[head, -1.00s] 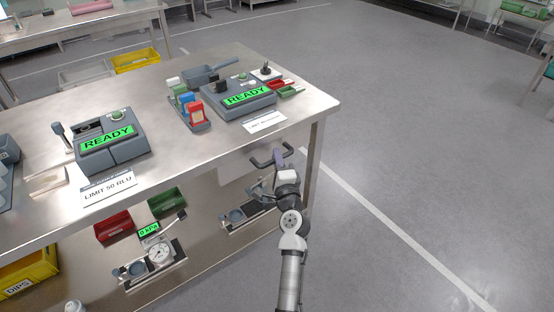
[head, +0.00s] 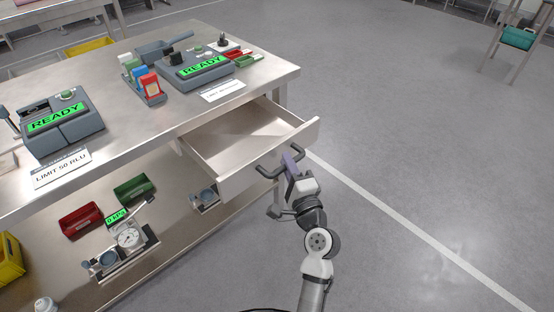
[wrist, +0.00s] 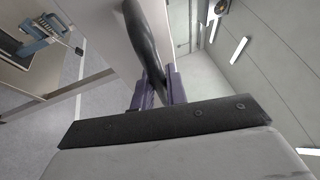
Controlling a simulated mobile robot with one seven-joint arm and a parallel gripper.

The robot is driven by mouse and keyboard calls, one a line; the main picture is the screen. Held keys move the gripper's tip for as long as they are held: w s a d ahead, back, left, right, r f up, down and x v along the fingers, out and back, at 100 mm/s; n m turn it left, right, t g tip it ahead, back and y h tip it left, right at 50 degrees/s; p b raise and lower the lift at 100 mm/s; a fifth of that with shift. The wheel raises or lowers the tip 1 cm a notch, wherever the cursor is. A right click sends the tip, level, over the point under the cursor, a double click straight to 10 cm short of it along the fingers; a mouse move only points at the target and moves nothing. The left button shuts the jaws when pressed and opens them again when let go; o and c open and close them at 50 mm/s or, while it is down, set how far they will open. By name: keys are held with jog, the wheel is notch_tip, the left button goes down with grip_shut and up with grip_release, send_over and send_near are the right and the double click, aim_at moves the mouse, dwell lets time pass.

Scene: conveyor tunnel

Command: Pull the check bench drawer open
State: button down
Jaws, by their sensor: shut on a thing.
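The check bench (head: 130,176) is a steel table with a shelf below. Its drawer (head: 240,131) is pulled out under the right end of the top, and its pale inside looks empty. A dark bar handle (head: 268,172) is on the drawer's front. My gripper (head: 287,163) is shut on the handle, at its right part. In the wrist view, the purple fingers (wrist: 160,92) close on both sides of the dark handle (wrist: 146,40). The fingertips are partly hidden behind the handle in that view.
Two grey devices with green READY screens (head: 203,66) (head: 57,122) stand on the bench top. Red and green bins (head: 81,218) (head: 133,188) and a dial gauge (head: 129,238) are on the lower shelf.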

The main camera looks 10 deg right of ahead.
jog(key=shift+s+d, duration=0.2)
jog(key=shift+s, duration=0.05)
jog(key=c, duration=1.4)
grip_release()
